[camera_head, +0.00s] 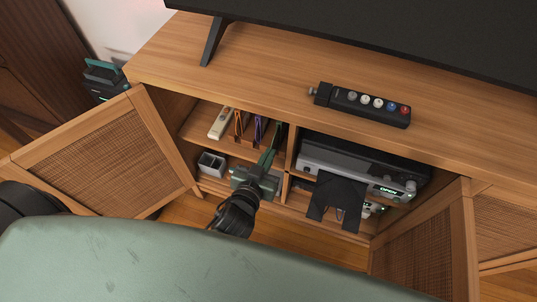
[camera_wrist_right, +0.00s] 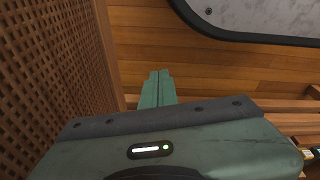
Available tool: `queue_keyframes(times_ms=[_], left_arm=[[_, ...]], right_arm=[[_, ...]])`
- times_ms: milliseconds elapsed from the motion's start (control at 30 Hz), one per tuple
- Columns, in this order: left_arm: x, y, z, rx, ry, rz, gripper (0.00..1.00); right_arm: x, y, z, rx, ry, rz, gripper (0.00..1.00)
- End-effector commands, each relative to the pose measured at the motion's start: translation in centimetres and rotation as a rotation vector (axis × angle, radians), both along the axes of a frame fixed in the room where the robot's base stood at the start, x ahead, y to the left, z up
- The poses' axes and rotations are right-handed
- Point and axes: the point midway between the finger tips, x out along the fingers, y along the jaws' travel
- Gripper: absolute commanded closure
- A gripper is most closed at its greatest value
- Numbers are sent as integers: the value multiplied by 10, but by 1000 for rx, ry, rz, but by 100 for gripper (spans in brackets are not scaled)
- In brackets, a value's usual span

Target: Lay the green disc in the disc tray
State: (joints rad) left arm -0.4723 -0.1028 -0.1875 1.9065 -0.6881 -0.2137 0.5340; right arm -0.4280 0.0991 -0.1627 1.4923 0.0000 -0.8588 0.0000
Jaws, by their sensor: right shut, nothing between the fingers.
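I cannot make out the green disc in either view. A black forked plate (camera_head: 337,196) sticks out below the player; it looks like the disc tray drawn out, and I see no disc on it. The player's display (camera_head: 388,190) reads OPEN. My left gripper (camera_head: 268,157) reaches into the left compartment of the cabinet, its fingers pointing inward near the upright cases. Whether its fingers are apart or hold something is not clear. My right gripper (camera_wrist_right: 157,87) shows in the right wrist view, its green fingers together and empty above the wooden floor.
Open rattan doors (camera_head: 110,155) (camera_head: 430,245) flank the cabinet. The left shelf holds a white remote (camera_head: 220,122) and several upright cases (camera_head: 258,128); a grey box (camera_head: 211,163) stands below. A button panel (camera_head: 362,104) lies on the top. A rattan panel (camera_wrist_right: 55,70) is close beside my right gripper.

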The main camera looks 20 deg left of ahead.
Motion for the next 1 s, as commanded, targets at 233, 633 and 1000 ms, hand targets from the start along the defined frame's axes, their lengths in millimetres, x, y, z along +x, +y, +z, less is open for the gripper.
queue_keyframes(times_ms=[233, 633, 1000], left_arm=[[-4, 0, 0, -1, 0, 0, 100], [-16, 1, 0, -1, 0, 0, 100], [-27, 1, 0, -1, 0, 0, 100]], right_arm=[[0, 0, 0, 1, -1, 0, 100], [-9, -1, -7, -1, 9, 0, 100], [-13, -1, -13, 0, 10, 1, 100]])
